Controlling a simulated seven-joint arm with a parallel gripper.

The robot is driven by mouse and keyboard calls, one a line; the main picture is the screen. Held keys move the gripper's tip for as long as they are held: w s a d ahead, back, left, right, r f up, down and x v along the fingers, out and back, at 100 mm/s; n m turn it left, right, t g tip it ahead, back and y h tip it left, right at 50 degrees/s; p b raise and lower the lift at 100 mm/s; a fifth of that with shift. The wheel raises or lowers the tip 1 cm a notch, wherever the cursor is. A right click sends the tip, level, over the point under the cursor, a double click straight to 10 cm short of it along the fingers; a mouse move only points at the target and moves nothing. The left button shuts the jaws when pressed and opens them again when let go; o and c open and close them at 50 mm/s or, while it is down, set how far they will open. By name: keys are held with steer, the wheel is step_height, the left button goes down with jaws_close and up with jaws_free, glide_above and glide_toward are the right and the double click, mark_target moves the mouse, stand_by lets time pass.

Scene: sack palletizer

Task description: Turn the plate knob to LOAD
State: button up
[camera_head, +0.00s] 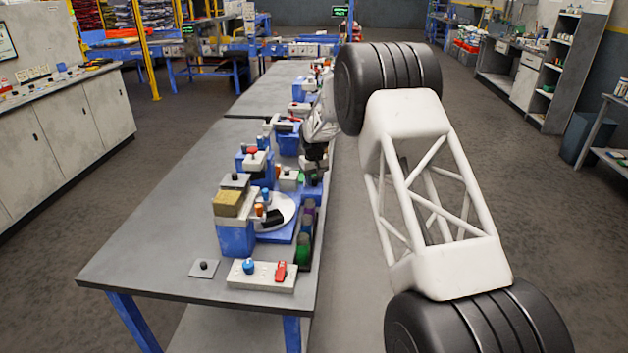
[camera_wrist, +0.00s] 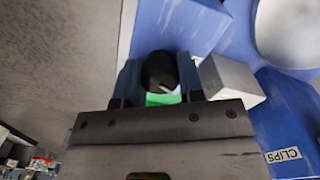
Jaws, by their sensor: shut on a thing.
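The plate knob (camera_wrist: 159,68) is dark and round, with a pale pointer line on its lower right part. In the wrist view it sits between the two blue-grey fingers of my gripper (camera_wrist: 161,78), which is shut on it. A green patch (camera_wrist: 160,99) shows just below the knob. I cannot read any LOAD mark, so I cannot tell which setting the pointer is at. In the head view my gripper (camera_head: 315,153) is low over the right edge of the workbench, among the small machines; the knob cannot be made out there.
In the wrist view, a white block (camera_wrist: 229,82) stands close right of the gripper, beside a blue bin labelled CLIPS (camera_wrist: 288,115) and a white round plate (camera_wrist: 292,28). The bench (camera_head: 165,240) has free room on its left. Several machines stand along its right edge.

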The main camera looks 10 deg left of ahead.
mark_target(314, 178)
steer(key=n, duration=0.5)
steer(key=shift+r, duration=0.1)
steer(key=shift+n, duration=0.3)
steer(key=o, duration=0.9)
steer(key=shift+r, duration=0.1)
steer(key=shift+r, duration=3.75)
steer(key=shift+d+r, duration=0.1)
